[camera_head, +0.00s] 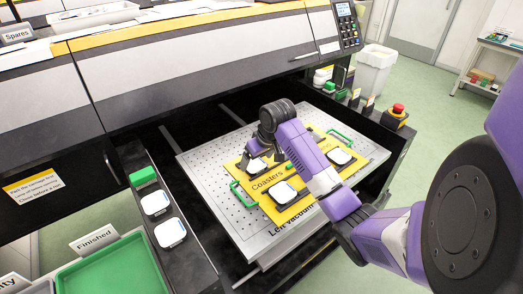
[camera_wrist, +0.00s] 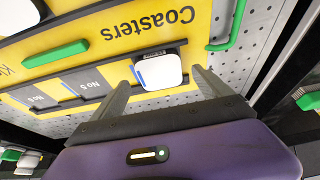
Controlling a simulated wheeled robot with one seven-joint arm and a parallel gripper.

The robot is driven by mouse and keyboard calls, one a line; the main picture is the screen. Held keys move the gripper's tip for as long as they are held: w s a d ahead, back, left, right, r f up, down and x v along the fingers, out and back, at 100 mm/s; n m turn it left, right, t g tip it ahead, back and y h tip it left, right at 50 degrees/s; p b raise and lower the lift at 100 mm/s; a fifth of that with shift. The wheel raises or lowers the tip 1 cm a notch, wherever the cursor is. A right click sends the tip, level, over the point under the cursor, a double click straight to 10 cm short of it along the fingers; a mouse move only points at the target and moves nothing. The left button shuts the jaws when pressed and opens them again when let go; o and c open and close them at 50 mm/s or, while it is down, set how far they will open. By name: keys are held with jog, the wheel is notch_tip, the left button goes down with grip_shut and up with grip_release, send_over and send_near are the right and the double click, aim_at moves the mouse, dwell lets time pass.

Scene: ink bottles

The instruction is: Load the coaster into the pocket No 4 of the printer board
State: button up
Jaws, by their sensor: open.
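The yellow printer board (camera_head: 262,201), lettered "Coasters", lies on the perforated metal bed (camera_head: 205,165). In the wrist view, a white coaster (camera_wrist: 158,70) with a blue left edge lies at the board's pocket beside the one marked No 5 (camera_wrist: 88,82). A dark edge shows along its far side; I cannot tell if it is fully flat. The pocket's own number is hidden. My gripper (camera_wrist: 160,78) is open, its two fingers apart at the coaster's near corners. In the head view, my gripper (camera_head: 255,157) is low over the board's left part, above a white coaster (camera_head: 257,166).
Other coasters sit on the board at front (camera_head: 284,192) and right (camera_head: 340,156). Two more (camera_head: 155,203) (camera_head: 170,232) lie on the left ledge near a green block (camera_head: 143,177). Green handles (camera_head: 243,194) rise from the board. The printer body (camera_head: 200,65) stands behind.

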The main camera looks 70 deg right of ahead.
jog(key=v, duration=0.9)
jog(key=shift+r+b, duration=0.4)
jog(key=shift+b, duration=0.05)
jog(key=shift+s, duration=0.15)
